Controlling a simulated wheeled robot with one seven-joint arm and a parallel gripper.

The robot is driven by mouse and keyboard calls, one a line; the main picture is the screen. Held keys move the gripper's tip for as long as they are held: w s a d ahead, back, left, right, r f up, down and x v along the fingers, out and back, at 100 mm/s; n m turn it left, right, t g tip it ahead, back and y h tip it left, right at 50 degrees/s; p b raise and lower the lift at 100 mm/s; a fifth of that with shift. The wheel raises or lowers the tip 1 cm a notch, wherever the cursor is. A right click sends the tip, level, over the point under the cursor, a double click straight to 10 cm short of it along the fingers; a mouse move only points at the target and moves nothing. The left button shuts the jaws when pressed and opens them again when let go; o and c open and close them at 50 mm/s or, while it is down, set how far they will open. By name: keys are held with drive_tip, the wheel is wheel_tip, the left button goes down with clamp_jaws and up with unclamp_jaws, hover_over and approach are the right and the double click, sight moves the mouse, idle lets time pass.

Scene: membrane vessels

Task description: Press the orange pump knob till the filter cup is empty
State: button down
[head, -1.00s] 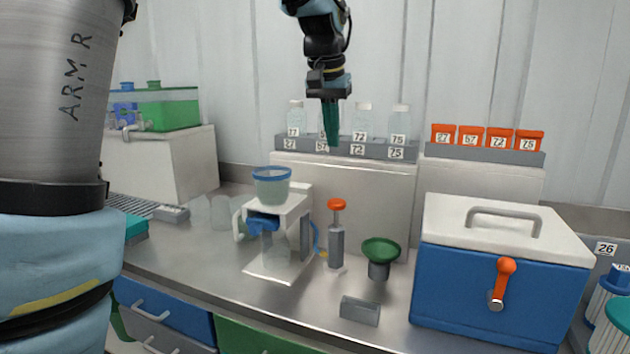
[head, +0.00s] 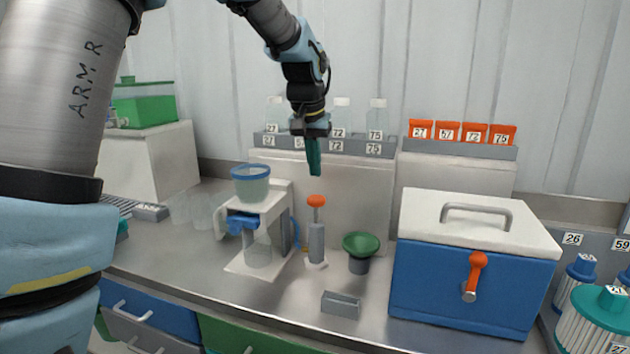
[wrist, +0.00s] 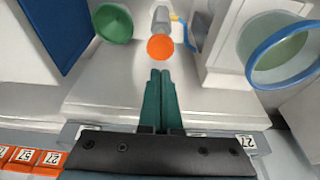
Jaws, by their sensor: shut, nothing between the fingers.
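The orange pump knob (head: 316,201) tops a grey pump (head: 316,240) that stands upright on the bench. The knob also shows in the wrist view (wrist: 160,47), just beyond my fingertips. The filter cup (head: 251,184), with a blue rim, sits on a white stand (head: 262,232) left of the pump. In the wrist view the cup (wrist: 283,50) is at the right, with greenish content inside. My gripper (head: 315,172) is shut and empty, pointing down above the knob with a small gap. The two green fingers lie together in the wrist view (wrist: 160,75).
A green funnel (head: 361,244) and a grey block (head: 341,304) stand right of the pump. A blue cooler box (head: 462,285) with a white lid is farther right.

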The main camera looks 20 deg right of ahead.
sight(315, 199)
drive_tip(key=x, duration=0.1)
drive_tip(key=p+x, duration=0.1)
drive_tip(key=x, duration=0.3)
drive_tip(key=shift+s+a+f, duration=0.1)
drive_tip(key=shift+s+a, duration=0.25)
drive_tip(key=shift+s, duration=0.05)
wheel_tip(315, 199, down, 5)
drive_tip(key=b, duration=0.2)
drive_tip(key=shift+b, duration=0.4)
drive_tip(key=shift+r+p, duration=0.5)
drive_tip(key=shift+p, duration=0.05)
wheel_tip(315, 199, up, 4)
drive_tip(key=p, duration=0.3)
drive_tip(key=b+v, duration=0.3)
drive_tip(key=v, duration=0.6)
drive_tip(key=shift+r, duration=0.3)
